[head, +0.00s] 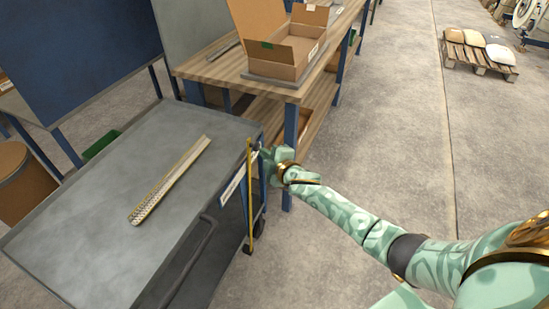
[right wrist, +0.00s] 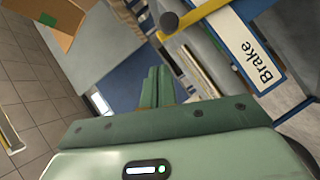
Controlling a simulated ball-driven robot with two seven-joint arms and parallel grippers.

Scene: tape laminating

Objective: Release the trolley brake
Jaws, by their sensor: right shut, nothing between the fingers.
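The grey trolley (head: 110,215) stands at the left in the head view, with a dark handle (head: 190,262) along its near right side. A yellow brake lever (head: 250,205) hangs upright at its far right corner. In the right wrist view the yellow lever (right wrist: 196,17) ends in a dark knob (right wrist: 169,21), beside a white label reading "Brake" (right wrist: 258,60). My right gripper (head: 265,155) is next to the lever's upper end. In its wrist view the right gripper's fingers (right wrist: 160,82) are shut and empty, apart from the knob. My left gripper is not in view.
A perforated metal strip (head: 170,180) lies on the trolley top. A wooden workbench (head: 225,70) with an open cardboard box (head: 285,60) stands just beyond the trolley. A pallet with sacks (head: 480,60) is at the back right. The concrete floor (head: 390,110) between is clear.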

